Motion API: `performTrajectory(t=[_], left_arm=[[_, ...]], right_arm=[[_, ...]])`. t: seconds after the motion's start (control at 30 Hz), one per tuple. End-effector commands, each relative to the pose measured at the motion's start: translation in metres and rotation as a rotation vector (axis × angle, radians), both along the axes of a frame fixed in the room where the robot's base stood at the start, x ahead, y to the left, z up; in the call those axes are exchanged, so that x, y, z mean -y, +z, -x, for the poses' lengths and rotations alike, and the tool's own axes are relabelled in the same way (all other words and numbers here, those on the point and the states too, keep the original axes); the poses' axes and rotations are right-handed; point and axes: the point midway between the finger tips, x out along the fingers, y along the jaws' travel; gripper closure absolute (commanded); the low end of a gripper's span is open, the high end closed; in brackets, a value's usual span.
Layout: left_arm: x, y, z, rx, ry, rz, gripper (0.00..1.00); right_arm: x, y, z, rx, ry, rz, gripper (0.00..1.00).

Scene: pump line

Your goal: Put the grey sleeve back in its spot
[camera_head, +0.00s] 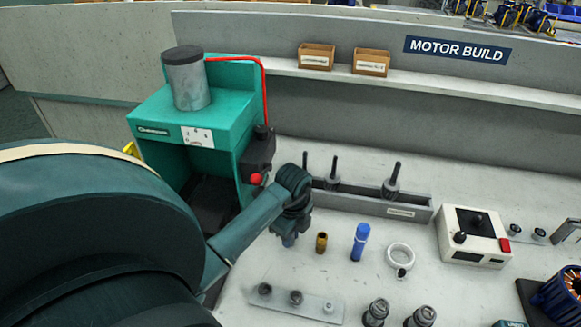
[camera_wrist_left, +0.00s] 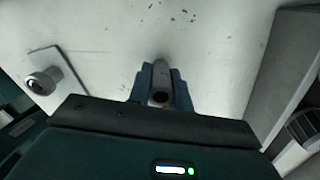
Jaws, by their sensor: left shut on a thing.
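My left gripper (camera_head: 288,238) is over the bench, left of a brass part, with its fingers pointing down. In the left wrist view its blue fingers (camera_wrist_left: 159,88) are shut on the grey sleeve (camera_wrist_left: 160,72), a small tube with a dark round opening facing the camera. In the head view the sleeve is hidden by the gripper or too small to make out. I cannot tell whether the sleeve touches the bench. My right gripper is not in view.
A metal strip (camera_head: 312,304) with three small parts lies in front. The brass part (camera_head: 321,243), a blue cylinder (camera_head: 360,242) and a white ring (camera_head: 400,257) stand to the right. A grey trough (camera_head: 375,204) is behind; the green press (camera_head: 228,122) stands at the left.

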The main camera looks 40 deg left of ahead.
Motion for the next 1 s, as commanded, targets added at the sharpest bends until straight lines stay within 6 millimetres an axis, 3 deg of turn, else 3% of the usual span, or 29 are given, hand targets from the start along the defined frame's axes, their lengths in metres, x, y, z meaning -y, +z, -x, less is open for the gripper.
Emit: performTrajectory(t=[0.2,0.23,0.5,0.67,0.8,1.0], left_arm=[[-0.0001,-0.0027,0.0001,0.0,0.001,0.0,0.92],[-0.0001,-0.0027,0.0,0.0,0.001,0.0,0.77],[-0.0002,-0.0026,-0.0001,0.0,0.001,0.0,0.55],[-0.0002,-0.0026,-0.0001,0.001,0.001,0.0,0.54],[-0.0001,-0.0028,0.0,0.0,0.001,0.0,0.44],[-0.0002,-0.0027,0.0,0.0,0.001,0.0,0.43]], right_arm=[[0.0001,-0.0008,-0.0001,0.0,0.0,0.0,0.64],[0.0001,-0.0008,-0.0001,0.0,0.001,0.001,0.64],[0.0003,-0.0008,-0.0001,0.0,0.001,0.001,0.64],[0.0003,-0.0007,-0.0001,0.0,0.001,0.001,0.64],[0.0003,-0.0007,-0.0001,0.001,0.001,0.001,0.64],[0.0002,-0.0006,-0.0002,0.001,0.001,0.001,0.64]])
